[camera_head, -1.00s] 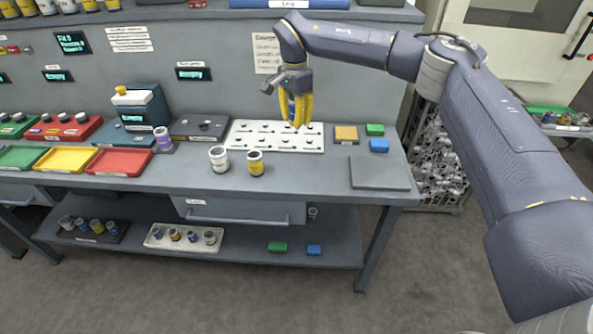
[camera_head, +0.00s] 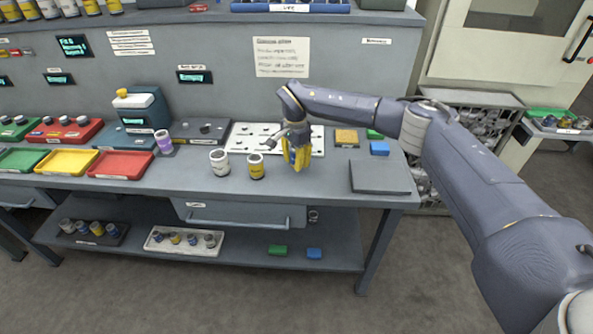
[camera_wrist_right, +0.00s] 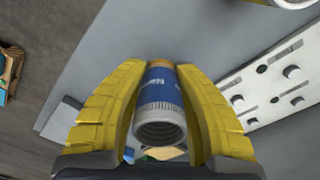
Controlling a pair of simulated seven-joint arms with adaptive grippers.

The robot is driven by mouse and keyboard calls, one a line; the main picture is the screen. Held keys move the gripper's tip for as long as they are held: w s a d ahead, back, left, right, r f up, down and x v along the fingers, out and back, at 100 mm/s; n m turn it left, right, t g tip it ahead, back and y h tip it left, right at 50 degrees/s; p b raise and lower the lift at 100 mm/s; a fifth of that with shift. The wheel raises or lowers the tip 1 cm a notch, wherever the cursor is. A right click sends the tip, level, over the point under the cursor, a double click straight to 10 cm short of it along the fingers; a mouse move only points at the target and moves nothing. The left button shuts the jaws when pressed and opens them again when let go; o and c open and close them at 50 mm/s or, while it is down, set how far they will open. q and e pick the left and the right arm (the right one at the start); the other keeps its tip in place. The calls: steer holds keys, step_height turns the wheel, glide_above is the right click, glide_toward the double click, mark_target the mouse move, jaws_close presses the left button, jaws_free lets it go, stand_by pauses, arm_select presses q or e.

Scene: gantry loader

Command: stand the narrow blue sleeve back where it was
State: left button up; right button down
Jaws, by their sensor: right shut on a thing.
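The narrow blue sleeve (camera_wrist_right: 160,100) is between the yellow fingers of my right gripper (camera_wrist_right: 165,85) in the right wrist view. It has a blue band with white lettering and a pale ribbed, open end facing the camera. In the head view my right gripper (camera_head: 298,160) points down low over the bench, in front of the white pegged board (camera_head: 255,135); the fingers mostly hide the sleeve there. I cannot tell whether the sleeve touches the bench. A white sleeve (camera_head: 219,161) and a yellow sleeve (camera_head: 256,167) stand upright to the left of the gripper. My left gripper is not in view.
A grey flat plate (camera_head: 380,177) lies at the bench's right front. A blue block (camera_head: 379,149) and an orange-topped pad (camera_head: 346,136) are right of the board. A purple cup (camera_head: 163,141) and a red tray (camera_head: 120,164) are to the left.

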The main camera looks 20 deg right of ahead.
mark_target(297, 175)
steer(key=shift+f, duration=2.05)
steer(key=shift+f, duration=0.15)
steer(key=c, duration=1.1)
jaws_free()
step_height(297, 175, up, 12)
steer(key=shift+a, duration=0.15)
